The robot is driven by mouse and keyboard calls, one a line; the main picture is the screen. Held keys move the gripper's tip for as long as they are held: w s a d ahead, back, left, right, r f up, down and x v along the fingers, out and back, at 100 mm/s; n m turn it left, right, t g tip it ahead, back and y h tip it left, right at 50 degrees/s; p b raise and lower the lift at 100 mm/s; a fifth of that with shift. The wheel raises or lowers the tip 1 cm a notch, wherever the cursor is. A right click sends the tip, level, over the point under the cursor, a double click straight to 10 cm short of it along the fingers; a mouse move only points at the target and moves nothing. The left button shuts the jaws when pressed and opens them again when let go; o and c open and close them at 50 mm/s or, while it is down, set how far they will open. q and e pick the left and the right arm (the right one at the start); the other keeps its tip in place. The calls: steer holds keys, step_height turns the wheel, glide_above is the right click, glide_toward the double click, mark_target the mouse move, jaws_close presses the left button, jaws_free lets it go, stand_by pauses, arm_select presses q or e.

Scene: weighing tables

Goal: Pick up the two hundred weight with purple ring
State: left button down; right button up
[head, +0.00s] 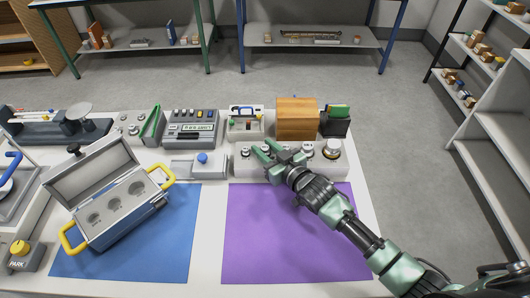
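A pale weight rack (350,169) stands along the back of the purple mat, with several metal weights in a row. One weight (245,151) is at its left end. Another weight (307,148) is right of my gripper, and a larger one with a yellow ring (331,149) is at the right end. I cannot make out a purple ring or the markings. My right gripper (262,152) is over the left part of the rack, its two green fingers apart. It hides part of the row, and whether a weight is between the fingers is unclear. My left gripper is out of view.
The purple mat (280,245) and blue mat (170,255) have clear space. An open grey case (125,215) with yellow handles stands on the blue mat.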

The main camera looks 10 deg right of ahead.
jaws_close()
steer(key=shift+r, duration=0.1)
